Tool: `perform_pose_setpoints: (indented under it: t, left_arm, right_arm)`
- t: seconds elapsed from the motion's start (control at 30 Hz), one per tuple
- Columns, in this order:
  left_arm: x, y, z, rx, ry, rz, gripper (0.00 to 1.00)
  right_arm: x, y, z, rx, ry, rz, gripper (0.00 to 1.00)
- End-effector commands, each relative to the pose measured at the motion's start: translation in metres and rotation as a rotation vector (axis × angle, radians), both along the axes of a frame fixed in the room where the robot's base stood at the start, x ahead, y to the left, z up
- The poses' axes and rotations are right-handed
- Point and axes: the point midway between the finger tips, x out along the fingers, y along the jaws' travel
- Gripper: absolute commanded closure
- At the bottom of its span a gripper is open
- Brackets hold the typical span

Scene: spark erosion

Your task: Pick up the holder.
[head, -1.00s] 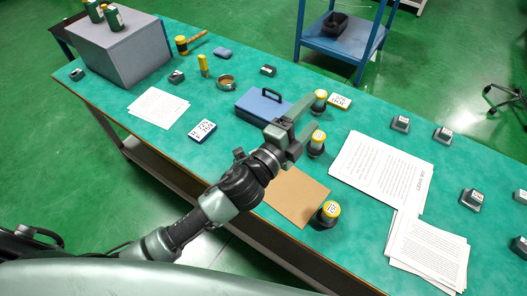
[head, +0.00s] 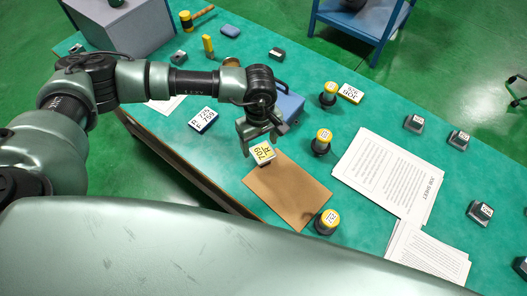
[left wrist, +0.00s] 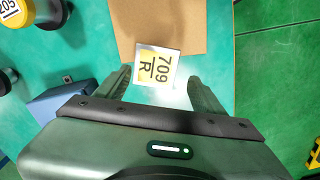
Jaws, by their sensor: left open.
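A block with a white and yellow top label reading 709 R (head: 263,154) sits at the upper left corner of the brown mat (head: 290,195). It also shows in the left wrist view (left wrist: 157,67), between the fingertips. My left gripper (head: 262,143) is open and points down over this block. In the left wrist view the gripper (left wrist: 158,78) has a finger on each side of the label, with nothing clamped. Several black holders with yellow tops stand near the mat, one to its upper right (head: 321,142) and one at its lower right (head: 325,221). My right gripper is not in view.
A blue case (head: 290,104) lies just behind the gripper. A job sheet (head: 385,180) and more papers (head: 425,255) lie to the right. A labelled box (head: 202,119) lies to the left. The mat's middle is bare.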

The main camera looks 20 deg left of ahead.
Motion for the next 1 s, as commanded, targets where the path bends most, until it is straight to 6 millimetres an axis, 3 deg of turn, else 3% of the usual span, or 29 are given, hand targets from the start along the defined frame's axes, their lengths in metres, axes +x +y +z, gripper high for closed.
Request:
perform_pose_setpoints:
  t: [0.23,0.4,0.67,0.9,0.93,1.0]
  left_arm:
    - [0.001,-0.008,-0.029,-0.001,0.005,0.002,0.31]
    - [0.002,-0.008,-0.052,-0.003,0.003,0.003,0.31]
    - [0.002,-0.008,-0.056,-0.005,0.000,0.003,0.31]
    - [0.002,-0.008,-0.056,-0.005,0.000,0.003,0.95]
    - [0.002,-0.008,-0.056,-0.005,0.000,0.003,1.00]
    - [0.003,-0.008,-0.055,-0.006,0.000,0.003,1.00]
  right_arm:
    - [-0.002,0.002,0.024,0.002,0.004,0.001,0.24]
    - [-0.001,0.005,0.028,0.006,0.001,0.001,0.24]
    - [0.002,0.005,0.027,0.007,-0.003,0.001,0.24]
    - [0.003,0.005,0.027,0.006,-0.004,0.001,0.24]
    - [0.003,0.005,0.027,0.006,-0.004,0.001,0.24]
    - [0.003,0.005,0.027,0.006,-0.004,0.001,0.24]
